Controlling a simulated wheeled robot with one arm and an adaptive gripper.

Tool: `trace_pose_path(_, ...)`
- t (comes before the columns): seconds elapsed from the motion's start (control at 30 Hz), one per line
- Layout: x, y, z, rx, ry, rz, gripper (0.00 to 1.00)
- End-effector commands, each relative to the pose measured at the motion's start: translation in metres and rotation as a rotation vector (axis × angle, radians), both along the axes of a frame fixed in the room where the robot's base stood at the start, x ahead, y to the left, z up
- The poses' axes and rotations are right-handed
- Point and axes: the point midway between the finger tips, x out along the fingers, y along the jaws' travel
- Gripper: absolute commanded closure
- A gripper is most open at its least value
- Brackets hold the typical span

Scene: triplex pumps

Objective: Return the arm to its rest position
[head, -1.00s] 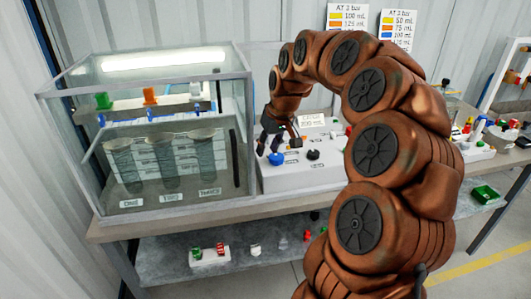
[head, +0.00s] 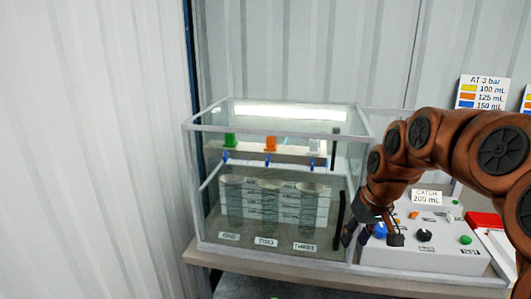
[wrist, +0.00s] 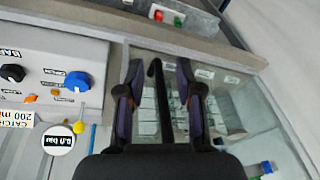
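My copper-brown arm (head: 440,150) arches in from the right in the head view. My gripper (head: 372,238) points down at the front right corner of the glass case, beside the control box. In the wrist view its two dark fingers (wrist: 160,85) stand apart with a clear gap, so it is open. The case's black upright handle (head: 341,207) is just left of the gripper in the head view. In the wrist view the handle (wrist: 158,85) shows between the fingers; I cannot tell whether they touch it. Nothing is visibly gripped.
The glass case (head: 192,190) holds several grey cylinders under coloured fittings. The control box (head: 440,262) carries a blue knob (head: 380,230), a black knob (head: 424,235) and a green button (head: 465,240). Both stand on the bench (head: 270,268). A corrugated wall (head: 300,50) rises close behind.

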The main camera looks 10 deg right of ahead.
Motion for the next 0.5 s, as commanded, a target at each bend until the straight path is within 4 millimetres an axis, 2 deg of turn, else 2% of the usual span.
trace_pose_path(0.03,-0.018,0.017,-0.001,-0.004,0.021,0.019,0.65)
trace_pose_path(0.2,-0.076,0.058,-0.011,-0.025,0.102,0.051,0.65)
trace_pose_path(0.3,-0.114,0.075,-0.02,-0.039,0.151,0.057,0.65)
trace_pose_path(0.5,-0.191,0.095,-0.042,-0.073,0.25,0.036,0.65)
